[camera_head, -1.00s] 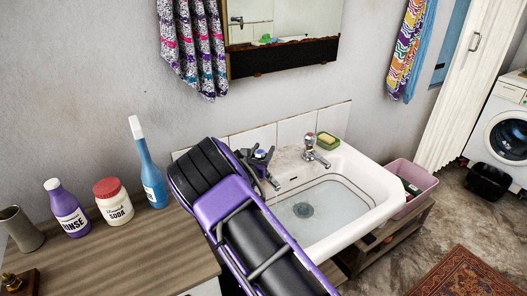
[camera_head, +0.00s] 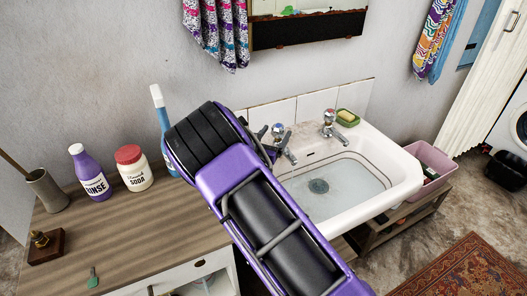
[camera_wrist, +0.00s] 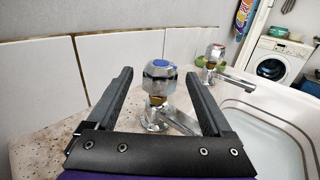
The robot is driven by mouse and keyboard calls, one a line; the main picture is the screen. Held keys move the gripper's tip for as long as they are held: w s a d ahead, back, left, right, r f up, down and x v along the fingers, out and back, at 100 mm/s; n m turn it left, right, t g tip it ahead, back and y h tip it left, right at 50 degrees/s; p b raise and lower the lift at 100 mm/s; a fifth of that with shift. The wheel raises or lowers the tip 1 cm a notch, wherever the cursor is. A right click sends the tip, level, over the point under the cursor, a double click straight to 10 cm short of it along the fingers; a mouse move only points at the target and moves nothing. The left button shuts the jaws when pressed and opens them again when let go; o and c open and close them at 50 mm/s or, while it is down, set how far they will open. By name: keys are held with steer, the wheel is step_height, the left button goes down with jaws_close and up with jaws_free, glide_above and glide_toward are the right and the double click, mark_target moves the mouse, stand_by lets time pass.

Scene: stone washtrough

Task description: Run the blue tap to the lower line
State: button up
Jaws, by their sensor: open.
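The blue tap (camera_head: 278,131) stands at the back left corner of the white basin (camera_head: 405,187). In the wrist view, its clear faceted knob with a blue cap (camera_wrist: 160,68) stands upright between the fingers of my gripper (camera_wrist: 158,76). The gripper is open, one finger on each side of the knob, with gaps showing. In the head view my purple arm hides most of the gripper. Pale water (camera_head: 325,183) lies in the basin over the dark drain. Dark lines (camera_head: 372,163) run around the inner wall above it. I cannot tell whether the spout is running.
A second tap (camera_head: 329,119) stands to the right, beside a green soap dish (camera_head: 347,118). A wooden counter (camera_head: 130,235) on the left bears a rinse bottle (camera_head: 92,175), a soda jar (camera_head: 134,168) and a blue bottle (camera_head: 163,125). A pink tub (camera_head: 436,160) sits right of the basin.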

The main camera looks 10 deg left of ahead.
steer(key=v, duration=1.1)
steer(key=shift+s+a, duration=0.1)
steer(key=shift+s, duration=0.1)
stand_by(6.7)
